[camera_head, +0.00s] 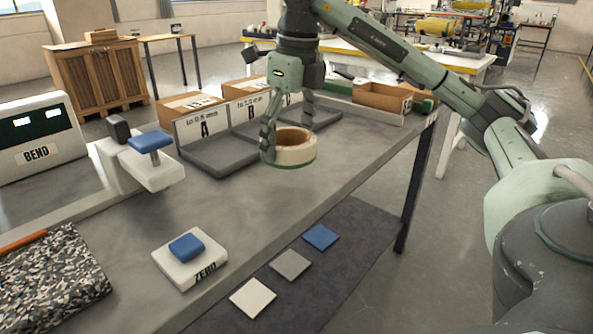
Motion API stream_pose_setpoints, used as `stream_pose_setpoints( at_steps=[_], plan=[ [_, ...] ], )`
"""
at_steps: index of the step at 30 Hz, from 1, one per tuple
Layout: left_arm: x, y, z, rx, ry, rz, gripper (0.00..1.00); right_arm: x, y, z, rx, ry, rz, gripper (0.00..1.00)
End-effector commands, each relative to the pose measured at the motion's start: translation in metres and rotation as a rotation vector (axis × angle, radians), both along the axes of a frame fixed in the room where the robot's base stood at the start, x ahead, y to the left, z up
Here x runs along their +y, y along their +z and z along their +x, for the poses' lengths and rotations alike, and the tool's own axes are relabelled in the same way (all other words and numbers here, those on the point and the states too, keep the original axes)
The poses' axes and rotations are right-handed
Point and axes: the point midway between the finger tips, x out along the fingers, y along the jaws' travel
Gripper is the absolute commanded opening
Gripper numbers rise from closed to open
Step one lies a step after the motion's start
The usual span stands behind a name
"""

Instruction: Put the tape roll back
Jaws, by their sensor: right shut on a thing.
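The tape roll (294,156) is a tan ring with a brown inner side and a green lower edge. It is upright with its opening facing up, near the table's far side in front of the labelled bays. My right gripper (268,137) reaches down from above and is shut on the roll's left wall. I cannot tell whether the roll touches the table or hangs just above it. My left gripper is not in view.
Grey bays labelled A (210,160) and B stand behind the roll, with a third partly hidden by my gripper. Cardboard boxes (382,98) are behind. A BEND device (38,140), ZERO block (190,268) and speckled slab (55,275) are left. The grey tabletop (240,208) is clear ahead.

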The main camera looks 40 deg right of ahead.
Motion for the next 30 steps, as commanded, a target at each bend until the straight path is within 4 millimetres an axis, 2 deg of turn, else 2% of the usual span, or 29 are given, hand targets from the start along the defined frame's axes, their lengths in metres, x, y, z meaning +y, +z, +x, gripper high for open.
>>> stream_pose_setpoints(
  at_steps=[1, 4, 7, 12, 15, 28, 29, 30],
  plan=[
    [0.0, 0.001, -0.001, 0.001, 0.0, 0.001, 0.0, -0.008, -0.005, -0.002, 0.003, -0.003, -0.001, 0.5],
    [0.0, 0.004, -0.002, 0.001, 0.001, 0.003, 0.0, -0.015, -0.009, -0.004, 0.001, 0.0, 0.0, 0.5],
    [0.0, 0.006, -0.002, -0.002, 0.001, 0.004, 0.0, -0.018, -0.016, -0.005, 0.002, 0.001, 0.0, 0.5],
    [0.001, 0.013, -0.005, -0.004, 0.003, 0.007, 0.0, -0.018, -0.041, -0.005, 0.002, 0.0, 0.0, 0.5],
    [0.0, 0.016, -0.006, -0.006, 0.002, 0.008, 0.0, -0.017, -0.049, -0.004, 0.001, 0.001, 0.0, 0.5],
    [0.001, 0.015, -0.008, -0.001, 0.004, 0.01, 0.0, -0.017, -0.053, -0.004, 0.0, 0.002, 0.001, 0.5],
    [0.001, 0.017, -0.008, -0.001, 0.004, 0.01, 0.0, -0.017, -0.053, -0.004, 0.0, 0.002, 0.001, 0.87],
    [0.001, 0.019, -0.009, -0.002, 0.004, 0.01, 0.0, -0.017, -0.053, -0.004, 0.0, 0.002, 0.001, 0.92]
  ],
)
